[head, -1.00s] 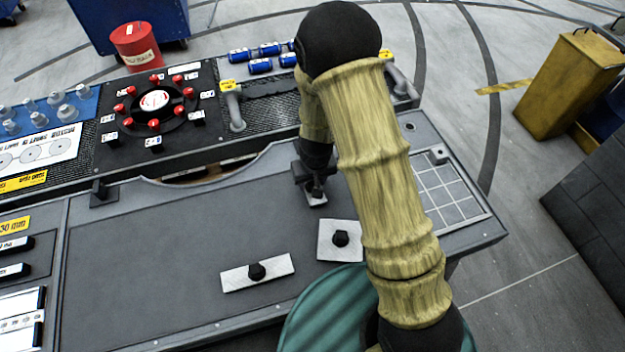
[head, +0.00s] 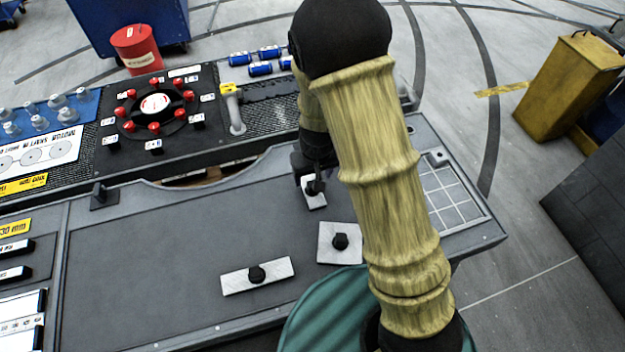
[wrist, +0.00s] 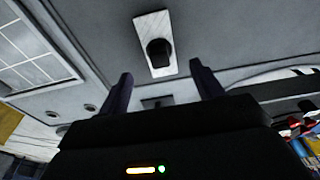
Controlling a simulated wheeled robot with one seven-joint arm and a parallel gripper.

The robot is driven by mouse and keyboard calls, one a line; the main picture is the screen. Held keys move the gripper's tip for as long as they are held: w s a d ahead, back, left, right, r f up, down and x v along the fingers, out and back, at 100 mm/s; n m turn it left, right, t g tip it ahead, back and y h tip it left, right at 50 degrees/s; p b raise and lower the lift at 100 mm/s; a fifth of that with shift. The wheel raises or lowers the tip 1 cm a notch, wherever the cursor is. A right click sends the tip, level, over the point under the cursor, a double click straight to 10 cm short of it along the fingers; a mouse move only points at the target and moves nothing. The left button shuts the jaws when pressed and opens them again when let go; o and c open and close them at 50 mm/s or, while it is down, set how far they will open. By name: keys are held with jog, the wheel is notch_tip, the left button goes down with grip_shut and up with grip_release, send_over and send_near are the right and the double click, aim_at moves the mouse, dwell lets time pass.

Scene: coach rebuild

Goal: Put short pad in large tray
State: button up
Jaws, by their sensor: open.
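The short pad (head: 316,201) is a small pale metal plate with a black knob. It lies on the dark grey bench top, partly hidden by my gripper in the head view. My gripper (head: 313,172) is close to it, at its far side in the picture. In the wrist view a pale plate with a black knob (wrist: 152,25) shows beyond my open fingers (wrist: 161,72), with nothing held between them. A gridded light panel (head: 450,196) is at the bench's right end, partly behind my arm. I cannot tell which part is the large tray.
A square plate with a knob (head: 328,254) and a longer plate with a knob (head: 235,281) lie nearer the front edge. A ring of red knobs (head: 155,127) and a grey handle (head: 234,110) stand behind.

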notch_tip(320, 180, up, 6)
jog(key=shift+s+d+r, duration=0.15)
jog(key=shift+s, duration=0.3)
dwell(0.3)
jog(key=s+d+r+m, duration=0.3)
jog(key=s+d+r, duration=0.5)
jog(key=d, duration=0.5)
jog(key=s, duration=0.2)
jog(key=shift+s+r+t, duration=0.25)
jog(key=shift+s+t, duration=0.15)
